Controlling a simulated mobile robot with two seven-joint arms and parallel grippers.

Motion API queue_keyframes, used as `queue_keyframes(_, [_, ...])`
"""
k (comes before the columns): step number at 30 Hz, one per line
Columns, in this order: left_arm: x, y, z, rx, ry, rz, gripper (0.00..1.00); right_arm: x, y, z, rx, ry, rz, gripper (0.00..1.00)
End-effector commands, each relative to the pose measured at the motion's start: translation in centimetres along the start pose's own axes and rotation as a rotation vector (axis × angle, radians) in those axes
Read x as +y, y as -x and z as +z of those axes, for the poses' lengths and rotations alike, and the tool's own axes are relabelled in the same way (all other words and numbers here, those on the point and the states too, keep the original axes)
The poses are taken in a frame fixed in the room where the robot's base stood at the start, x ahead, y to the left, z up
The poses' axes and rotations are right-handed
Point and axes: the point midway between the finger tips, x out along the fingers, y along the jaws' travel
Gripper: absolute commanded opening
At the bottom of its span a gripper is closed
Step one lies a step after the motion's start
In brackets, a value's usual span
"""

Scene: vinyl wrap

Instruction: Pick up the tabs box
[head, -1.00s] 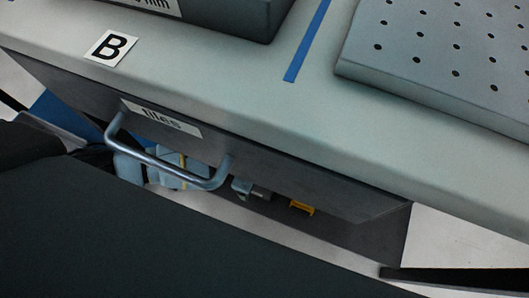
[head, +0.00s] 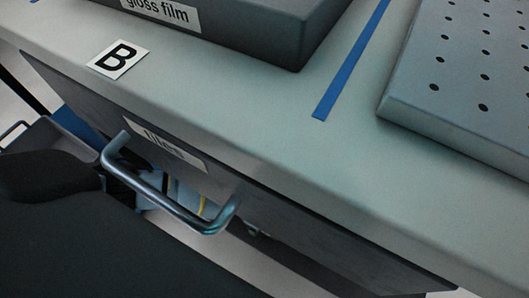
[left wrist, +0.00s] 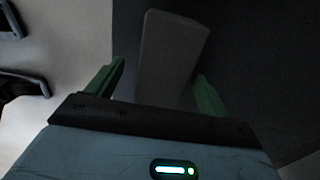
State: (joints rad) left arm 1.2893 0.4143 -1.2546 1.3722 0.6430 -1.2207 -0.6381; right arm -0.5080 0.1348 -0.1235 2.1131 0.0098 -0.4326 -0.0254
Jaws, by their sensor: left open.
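No box marked as tabs can be made out in either view. In the left wrist view my left gripper (left wrist: 159,72) is open, its two green fingers apart. A dark grey, flat-sided piece (left wrist: 172,50) shows between and beyond the fingers; I cannot tell what it is or whether it touches them. My left gripper cannot be made out for certain in the head view. My right gripper is not seen.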

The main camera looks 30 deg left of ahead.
Motion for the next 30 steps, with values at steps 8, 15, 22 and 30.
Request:
queue_keyframes(8, [-0.2, -3.6, -0.3, 0.000, 0.001, 0.002, 0.80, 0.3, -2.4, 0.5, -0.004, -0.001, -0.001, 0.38])
queue_keyframes(15, [-0.3, -3.5, -0.3, 0.001, 0.001, 0.000, 0.79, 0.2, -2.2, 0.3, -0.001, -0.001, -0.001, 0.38])
queue_keyframes(22, [-0.3, -3.5, -0.3, 0.000, 0.001, 0.000, 0.49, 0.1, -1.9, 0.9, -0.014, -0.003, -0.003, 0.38])
queue_keyframes(30, [-0.3, -3.5, -0.3, 0.000, 0.001, 0.000, 0.27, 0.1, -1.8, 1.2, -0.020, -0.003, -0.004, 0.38])
